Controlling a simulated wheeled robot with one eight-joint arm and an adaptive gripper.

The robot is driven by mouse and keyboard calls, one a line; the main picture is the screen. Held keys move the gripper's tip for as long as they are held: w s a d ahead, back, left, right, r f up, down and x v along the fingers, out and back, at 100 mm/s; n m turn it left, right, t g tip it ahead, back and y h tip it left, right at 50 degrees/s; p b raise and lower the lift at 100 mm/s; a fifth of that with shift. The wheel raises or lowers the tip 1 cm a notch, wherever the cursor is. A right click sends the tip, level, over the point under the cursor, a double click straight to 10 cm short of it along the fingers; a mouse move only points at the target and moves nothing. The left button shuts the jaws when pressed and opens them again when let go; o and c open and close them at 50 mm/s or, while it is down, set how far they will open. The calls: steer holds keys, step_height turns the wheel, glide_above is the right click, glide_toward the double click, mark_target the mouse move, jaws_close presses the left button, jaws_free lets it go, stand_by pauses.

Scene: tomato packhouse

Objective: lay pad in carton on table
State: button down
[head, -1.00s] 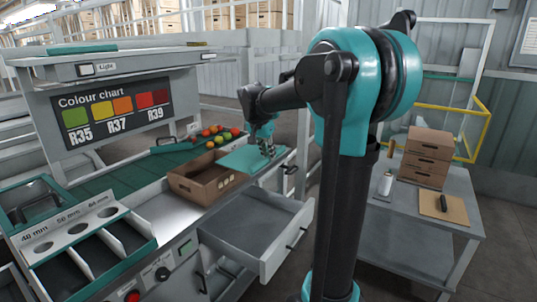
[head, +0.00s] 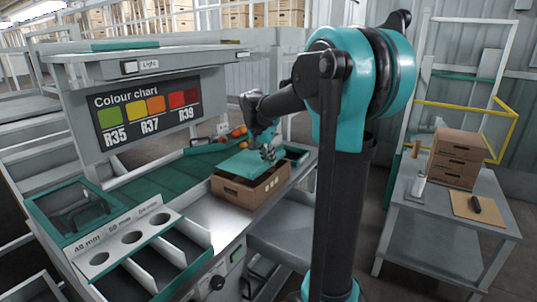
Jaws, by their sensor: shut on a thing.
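The pad (head: 243,164) is a thin teal sheet. My gripper (head: 268,154) is shut on its right part. The pad is over the brown open carton (head: 248,193), covering much of its opening from this view. Whether it touches the carton's rim or hangs above it cannot be told. The carton stands on the grey metal table (head: 214,212) of the grading bench, its near walls showing. The fingertips are small and partly merge with the pad.
Tomatoes (head: 239,132) lie behind the pad. A teal-edged surface (head: 297,153) is right of my gripper. A side table (head: 440,215) at right bears stacked brown boxes (head: 456,158) and a clipboard (head: 477,207).

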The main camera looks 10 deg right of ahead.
mark_target(268, 167)
steer(key=shift+f, duration=1.8)
steer(key=shift+s+f, duration=0.1)
steer(key=shift+s+f, duration=0.1)
steer(key=shift+s, duration=0.1)
steer(key=c, duration=1.4)
jaws_free()
steer(key=shift+a, duration=0.1)
steer(key=shift+w, duration=0.1)
steer(key=shift+c, duration=0.2)
steer(key=c, duration=0.3)
steer(key=shift+w+r, duration=0.1)
steer(key=shift+r, duration=0.1)
